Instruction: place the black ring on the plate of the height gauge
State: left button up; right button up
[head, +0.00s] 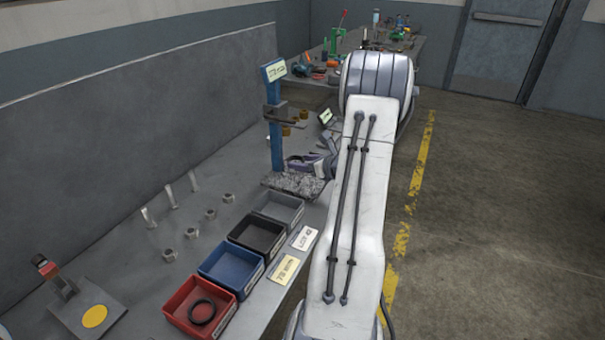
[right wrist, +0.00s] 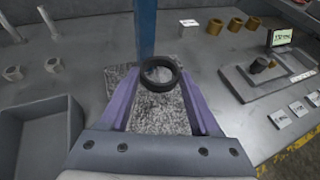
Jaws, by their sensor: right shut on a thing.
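The height gauge (head: 275,148) is a blue column with a display on top and a speckled stone plate (head: 290,184) at its foot. In the right wrist view the blue column (right wrist: 146,32) rises behind the plate (right wrist: 155,121). My right gripper (head: 308,160) is over the plate, partly hidden by my own arm in the head view. In the right wrist view its purple fingers (right wrist: 160,78) are shut on a black ring (right wrist: 160,87). The ring appears above the plate; the gap cannot be judged. My left gripper is not in view.
Red (head: 183,317), blue (head: 218,282), black (head: 242,249) and grey (head: 263,217) bins line the bench's front. Another black ring (head: 202,311) lies in the red one. Several metal nuts stand left of the bins. Brass bushings (right wrist: 214,26) stand behind the gauge.

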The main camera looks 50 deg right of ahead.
aim_at(303, 179)
notch_tip(303, 179, down, 4)
jog(key=shift+r, duration=0.1)
jog(key=shift+f, duration=0.25)
jog(key=o, duration=1.3)
jog(key=shift+o, duration=0.2)
jog(key=shift+r, duration=0.1)
